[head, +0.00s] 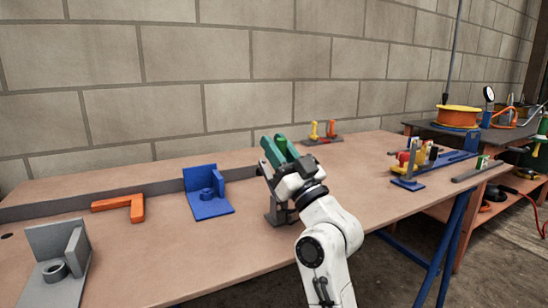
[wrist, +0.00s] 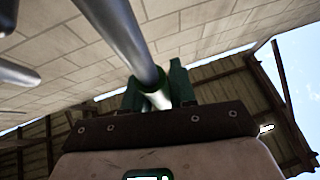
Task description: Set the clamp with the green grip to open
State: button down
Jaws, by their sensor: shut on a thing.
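The clamp with the green grip stands on the wooden table, its grey base (head: 276,214) partly hidden behind my arm. Its green grip (head: 281,143) is up above the base, between the teal fingers of my gripper (head: 279,149). In the wrist view, the grey lever rod runs down from the top to the green grip (wrist: 158,99), which sits between the dark green fingers of my gripper (wrist: 160,88). My gripper is shut on this grip. The clamp's pressing end is not clearly visible.
A blue bracket (head: 203,202), an orange angle piece (head: 135,206) and a grey bracket (head: 80,250) lie left of the clamp. Behind it stand small clamps with yellow (head: 314,131) and orange (head: 332,128) grips. A blue fixture (head: 455,159) is at the right. The table between is clear.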

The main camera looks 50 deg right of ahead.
jog(key=shift+f, duration=0.15)
jog(key=c, duration=1)
grip_release()
